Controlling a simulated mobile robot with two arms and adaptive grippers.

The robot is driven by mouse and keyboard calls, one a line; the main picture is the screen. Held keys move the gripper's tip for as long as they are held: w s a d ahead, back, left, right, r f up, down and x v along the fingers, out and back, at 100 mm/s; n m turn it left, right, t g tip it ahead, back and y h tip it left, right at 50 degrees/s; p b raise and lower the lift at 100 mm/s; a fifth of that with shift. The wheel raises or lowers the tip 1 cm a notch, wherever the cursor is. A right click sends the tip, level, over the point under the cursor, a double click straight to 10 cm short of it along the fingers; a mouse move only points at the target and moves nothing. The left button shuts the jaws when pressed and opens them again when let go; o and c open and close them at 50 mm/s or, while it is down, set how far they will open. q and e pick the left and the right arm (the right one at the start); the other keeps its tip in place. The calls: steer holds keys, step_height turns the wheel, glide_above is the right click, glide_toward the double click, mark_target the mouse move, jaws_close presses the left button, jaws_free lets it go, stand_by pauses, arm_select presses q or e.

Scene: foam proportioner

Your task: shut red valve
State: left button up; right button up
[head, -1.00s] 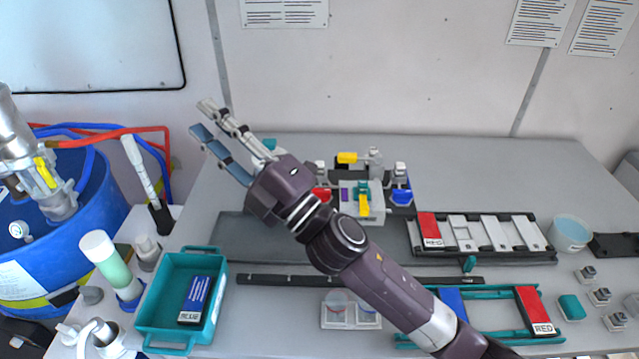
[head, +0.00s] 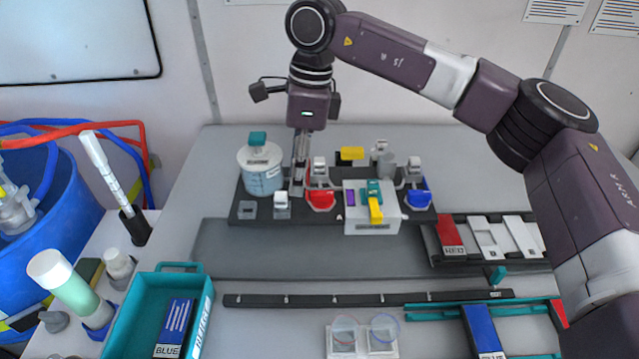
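The red valve (head: 320,200) is a small red handle on the dark base plate, left of the white block with yellow and teal parts. My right gripper (head: 299,184) points straight down just left of the red valve. Its fingers look like one narrow strip, so I cannot tell whether they are apart or together. I cannot tell whether the fingertips touch the valve or the grey fitting above it. A blue valve (head: 418,199) sits on the right of the same plate. My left gripper is out of view.
A clear jar (head: 262,172) with a teal top stands close left of the gripper. The white block (head: 372,224) is right of the red valve. A teal tray (head: 140,291) is at front left. The grey mat (head: 300,250) in front is clear.

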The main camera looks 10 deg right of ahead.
steer(key=r+h, duration=0.2)
glide_above(323, 193)
steer(key=shift+a+f, duration=0.15)
steer(key=shift+a, duration=0.1)
steer(key=shift+w+d+m, duration=0.1)
steer(key=shift+d+m, duration=0.15)
steer(key=shift+m, duration=0.05)
step_height(323, 193, down, 7)
steer(key=shift+r+p, duration=0.1)
steer(key=shift+p, duration=1.15)
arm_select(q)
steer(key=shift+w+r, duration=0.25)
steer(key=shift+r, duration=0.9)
arm_select(e)
steer(key=shift+f, duration=0.35)
jaws_close()
